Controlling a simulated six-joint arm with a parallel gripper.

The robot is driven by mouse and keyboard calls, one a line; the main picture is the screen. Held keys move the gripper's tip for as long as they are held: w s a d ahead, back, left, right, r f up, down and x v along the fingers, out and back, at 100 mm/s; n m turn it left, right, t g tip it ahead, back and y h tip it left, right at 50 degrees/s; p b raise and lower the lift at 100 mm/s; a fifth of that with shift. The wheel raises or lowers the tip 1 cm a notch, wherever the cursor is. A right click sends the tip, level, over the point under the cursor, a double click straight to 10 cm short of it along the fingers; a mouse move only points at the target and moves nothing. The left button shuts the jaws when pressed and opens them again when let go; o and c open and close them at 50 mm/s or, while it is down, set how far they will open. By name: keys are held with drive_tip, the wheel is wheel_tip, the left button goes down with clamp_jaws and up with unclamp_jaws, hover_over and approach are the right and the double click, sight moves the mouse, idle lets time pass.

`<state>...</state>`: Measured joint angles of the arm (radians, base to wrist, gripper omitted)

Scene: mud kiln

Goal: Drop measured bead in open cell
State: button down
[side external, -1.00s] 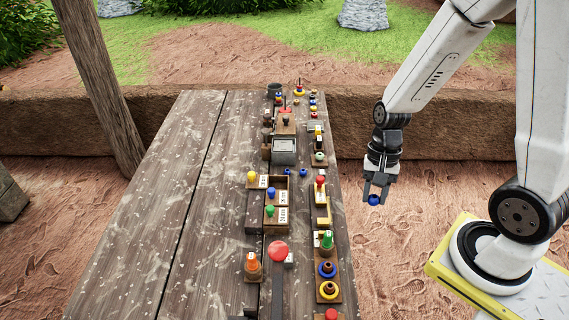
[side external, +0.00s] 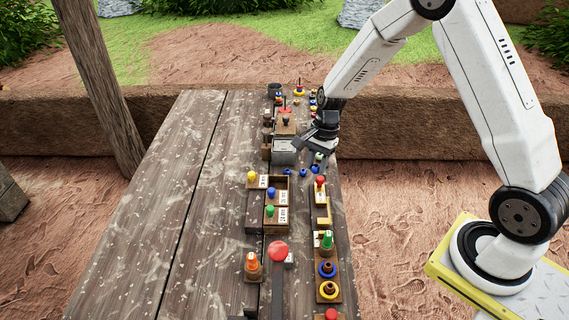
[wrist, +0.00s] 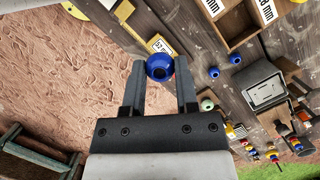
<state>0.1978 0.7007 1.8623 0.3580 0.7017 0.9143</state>
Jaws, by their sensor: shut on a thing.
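My gripper (side external: 318,163) is shut on a blue bead (wrist: 159,67), held between its fingertips in the wrist view. In the side view it hangs above the right edge of the table, right of the grey box, and the bead shows at its tips (side external: 315,169). A wooden divided tray (side external: 289,187) with white size labels stands lower left of the gripper; it shows in part at the top of the wrist view (wrist: 243,39). Blue and green knobs show at its left side.
Two loose blue beads (side external: 287,172) (side external: 303,172) lie on the table between tray and grey box (side external: 284,152). A red-knobbed yellow block (side external: 320,192) stands just below the gripper. Several coloured parts line the right edge. The table's left half is clear (side external: 180,210).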

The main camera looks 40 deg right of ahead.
drive_tip(key=w+f+m+t, duration=0.1)
drive_tip(key=w+f+m, duration=0.3)
drive_tip(key=w, duration=0.8)
wheel_tip(320, 180, down, 2)
drive_tip(key=shift+w, duration=0.3)
drive_tip(key=shift+f, duration=0.15)
hover_over(279, 188)
drive_tip(key=d, duration=0.2)
drive_tip(key=shift+s+d+x, duration=0.1)
drive_tip(key=shift+d+x, duration=0.05)
drive_tip(key=shift+x, duration=0.75)
drive_tip(key=shift+s+d+x, duration=0.1)
drive_tip(key=shift+d+x, duration=0.05)
drive_tip(key=shift+x, duration=0.8)
drive_tip(key=shift+s+d+x, duration=0.1)
drive_tip(key=shift+d+x, duration=0.05)
drive_tip(key=shift+x, duration=0.75)
drive_tip(key=shift+f, duration=0.15)
drive_tip(key=shift+c, duration=1.4)
unclamp_jaws()
